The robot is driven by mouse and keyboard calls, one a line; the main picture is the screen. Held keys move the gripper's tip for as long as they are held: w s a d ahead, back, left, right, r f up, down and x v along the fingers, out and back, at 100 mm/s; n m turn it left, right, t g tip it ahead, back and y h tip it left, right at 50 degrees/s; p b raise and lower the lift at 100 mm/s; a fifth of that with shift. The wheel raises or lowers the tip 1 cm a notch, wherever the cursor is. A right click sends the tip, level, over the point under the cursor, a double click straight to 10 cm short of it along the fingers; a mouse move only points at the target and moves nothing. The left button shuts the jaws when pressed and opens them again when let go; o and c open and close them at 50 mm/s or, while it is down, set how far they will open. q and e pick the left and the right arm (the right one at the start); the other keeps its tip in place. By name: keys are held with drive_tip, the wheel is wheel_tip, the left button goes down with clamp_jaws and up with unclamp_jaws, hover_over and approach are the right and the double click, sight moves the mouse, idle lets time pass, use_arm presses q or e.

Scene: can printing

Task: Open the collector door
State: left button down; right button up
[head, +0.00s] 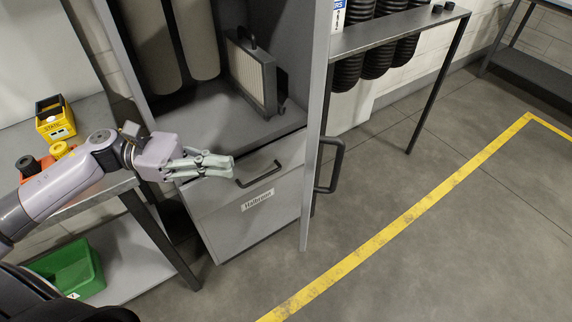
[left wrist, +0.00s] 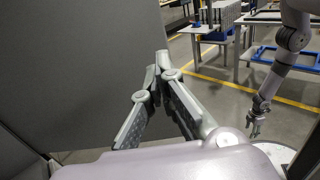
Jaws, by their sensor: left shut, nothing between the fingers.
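The grey collector cabinet (head: 225,110) stands in the middle of the head view, its upper compartment uncovered. Its door (head: 315,110) stands swung out on the right, seen nearly edge-on, with a dark handle (head: 332,165). My left gripper (head: 232,163) is shut and empty, in front of the opening and left of the door, apart from the handle. In the left wrist view its fingertips (left wrist: 158,62) are close together before a large grey panel (left wrist: 80,60), likely the door's inner face. My right gripper (left wrist: 255,128) shows small in the left wrist view; its jaw state is unclear.
A drawer (head: 240,205) with a handle and label lies below the opening. A bench (head: 90,205) with yellow and orange items is at left, a green bin (head: 75,270) beneath.

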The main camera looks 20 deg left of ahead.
use_arm(q)
drive_tip(key=w+d+p, duration=0.2)
drive_tip(key=d+p, duration=0.3)
drive_tip(key=d, duration=0.7)
drive_tip(key=shift+w, duration=0.1)
